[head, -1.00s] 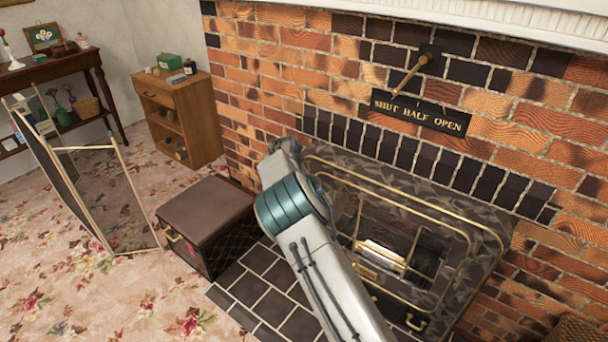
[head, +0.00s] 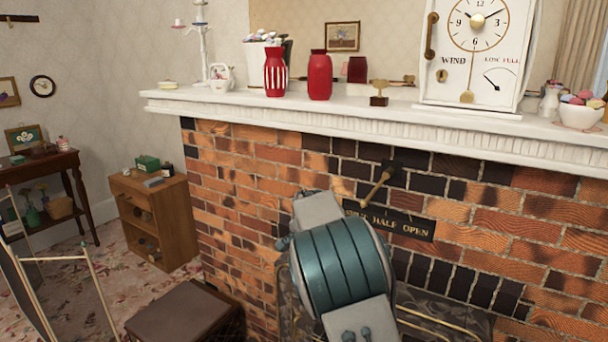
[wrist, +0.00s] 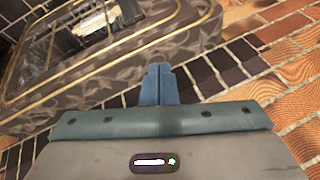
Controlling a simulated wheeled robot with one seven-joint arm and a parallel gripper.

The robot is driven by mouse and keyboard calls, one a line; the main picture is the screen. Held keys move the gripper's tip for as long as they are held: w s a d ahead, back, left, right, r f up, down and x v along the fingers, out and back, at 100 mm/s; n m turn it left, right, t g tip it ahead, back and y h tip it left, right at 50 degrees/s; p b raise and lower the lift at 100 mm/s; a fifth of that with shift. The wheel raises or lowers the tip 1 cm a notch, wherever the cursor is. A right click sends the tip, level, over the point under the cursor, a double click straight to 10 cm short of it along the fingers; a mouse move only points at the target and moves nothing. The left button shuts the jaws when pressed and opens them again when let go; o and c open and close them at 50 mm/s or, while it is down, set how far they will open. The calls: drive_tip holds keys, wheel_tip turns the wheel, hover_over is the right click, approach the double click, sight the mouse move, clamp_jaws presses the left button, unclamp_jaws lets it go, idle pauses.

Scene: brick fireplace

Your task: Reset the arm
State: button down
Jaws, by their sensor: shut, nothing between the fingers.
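My gripper (wrist: 158,72) shows in the wrist view with its two blue fingers together and nothing between them. It points toward the dark tiles and the marbled, brass-railed fireplace surround (wrist: 125,75). In the head view my arm rises from the bottom in front of the brick fireplace, its teal joint large near the middle. The gripper itself is hidden from the head view. The arm covers part of the "SHUT HALF OPEN" sign (head: 405,222) and of the surround (head: 440,305).
A brass lever (head: 376,185) sticks out above the sign. The white mantel (head: 240,108) carries red vases (head: 320,75), a large white clock (head: 478,50) and a bowl (head: 580,115). A brown box (head: 180,315), wooden cabinet (head: 155,215) and folding screen (head: 95,290) stand at left.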

drive_tip(key=s+d+r+n+p, duration=0.1)
drive_tip(key=s+d+r+p, duration=0.2)
drive_tip(key=s+d+r, duration=0.5)
drive_tip(key=s+d+r+n+p, duration=0.2)
drive_tip(key=s, duration=0.9)
drive_tip(key=s+d+r+n+g+p, duration=0.1)
drive_tip(key=s+d+r+n+p, duration=0.1)
drive_tip(key=s, duration=0.9)
drive_tip(key=s+d+r+n+g+p, duration=0.1)
drive_tip(key=s+r+n+p, duration=0.2)
drive_tip(key=s, duration=0.8)
drive_tip(key=shift+s+d+n+p, duration=0.35)
drive_tip(key=shift+d+n+p, duration=0.05)
drive_tip(key=shift+a, duration=0.15)
